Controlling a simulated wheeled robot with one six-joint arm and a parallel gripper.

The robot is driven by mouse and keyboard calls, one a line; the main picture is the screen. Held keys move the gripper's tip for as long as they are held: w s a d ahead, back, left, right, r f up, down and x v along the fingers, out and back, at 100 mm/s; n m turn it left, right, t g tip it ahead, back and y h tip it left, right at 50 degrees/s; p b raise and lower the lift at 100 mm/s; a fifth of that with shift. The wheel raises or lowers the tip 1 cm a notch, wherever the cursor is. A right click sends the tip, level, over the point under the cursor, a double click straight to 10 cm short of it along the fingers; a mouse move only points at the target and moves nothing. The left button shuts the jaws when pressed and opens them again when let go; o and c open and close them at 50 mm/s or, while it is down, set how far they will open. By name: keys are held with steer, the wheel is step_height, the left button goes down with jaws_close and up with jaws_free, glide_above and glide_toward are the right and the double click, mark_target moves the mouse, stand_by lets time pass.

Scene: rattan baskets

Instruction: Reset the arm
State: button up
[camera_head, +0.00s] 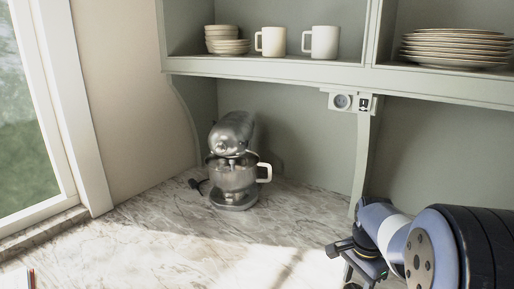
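My arm reaches into the lower right of the head view, with a black joint and a blue-grey and white link. My gripper (350,272) is at the end of it, over the marble counter, partly cut off by the bottom edge. Its dark parts are small and partly hidden by my arm. I cannot tell whether its fingers are open or shut, and I see no object held in it.
A silver stand mixer (233,165) stands on the marble counter (170,235) in the back corner. The shelf (280,68) above holds stacked bowls (226,40), two mugs (271,42) and stacked plates (457,50). A window is at left. The counter's middle is clear.

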steer(key=m, duration=0.2)
steer(key=shift+m, duration=0.4)
steer(key=shift+r+p, duration=0.3)
steer(key=shift+r, duration=0.55)
